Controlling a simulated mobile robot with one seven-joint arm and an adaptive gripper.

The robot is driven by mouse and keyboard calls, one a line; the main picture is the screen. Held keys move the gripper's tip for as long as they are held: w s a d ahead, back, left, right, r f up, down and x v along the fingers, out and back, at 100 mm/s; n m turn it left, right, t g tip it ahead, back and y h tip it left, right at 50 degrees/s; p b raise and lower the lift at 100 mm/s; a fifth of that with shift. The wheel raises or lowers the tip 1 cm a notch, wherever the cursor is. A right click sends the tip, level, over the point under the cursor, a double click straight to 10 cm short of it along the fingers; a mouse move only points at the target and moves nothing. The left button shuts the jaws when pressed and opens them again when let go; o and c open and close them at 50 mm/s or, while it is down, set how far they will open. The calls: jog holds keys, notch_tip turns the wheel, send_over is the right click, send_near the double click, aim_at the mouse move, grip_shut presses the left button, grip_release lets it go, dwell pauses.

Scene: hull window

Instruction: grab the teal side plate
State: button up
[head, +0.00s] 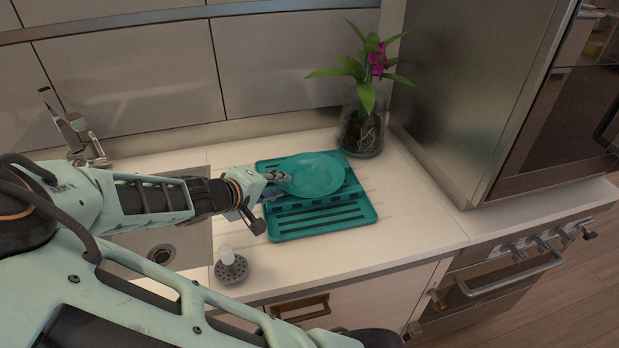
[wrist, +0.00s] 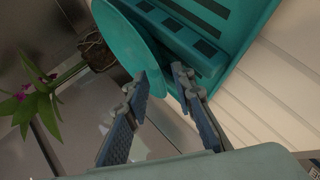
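The teal side plate (head: 318,172) leans in a teal dish rack (head: 322,222) on the counter, tilted with its face toward the head camera. It also shows in the wrist view (wrist: 132,42), seen nearly edge-on. My gripper (head: 279,185) is at the plate's left edge in the head view. In the wrist view its two fingers (wrist: 161,72) are apart, with the plate's rim at or between the fingertips. I cannot tell whether either finger touches the plate. The fingertips are partly hard to make out against the plate in the head view.
A glass vase with an orchid (head: 362,130) stands behind the rack, to the right. The sink (head: 165,240) lies under my arm, with a faucet (head: 92,150) behind it. The counter right of the rack is clear.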

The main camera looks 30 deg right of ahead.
aim_at(283, 184)
jog(key=shift+x, duration=1.6)
grip_shut()
jog(key=shift+r, duration=0.1)
